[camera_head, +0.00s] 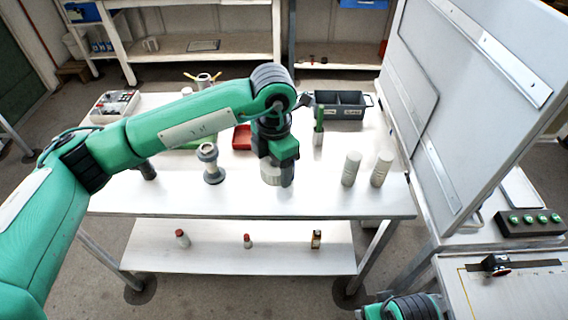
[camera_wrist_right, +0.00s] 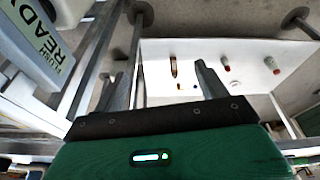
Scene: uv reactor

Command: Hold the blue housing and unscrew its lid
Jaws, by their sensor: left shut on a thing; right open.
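My left gripper (camera_head: 275,178) points down over the middle of the white table (camera_head: 235,203) in the head view. It is shut on a pale, round, ribbed thing (camera_head: 270,172), which is partly hidden by the fingers. I cannot tell whether this is the lid or part of the housing. No blue housing can be made out on the table. My right gripper (camera_wrist_right: 168,78) is open and empty in the right wrist view, well away from the tabletop. In the head view only a part of my right arm shows at the bottom edge.
Two pale cylinders (camera_head: 351,168) (camera_head: 382,168) stand right of the left gripper. A grey flanged piece (camera_head: 211,165) stands left of it. A grey crate (camera_head: 345,112) and a red tray (camera_head: 242,138) lie behind. Small bottles (camera_head: 182,238) stand on the lower shelf. A large panel (camera_head: 455,85) rises at right.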

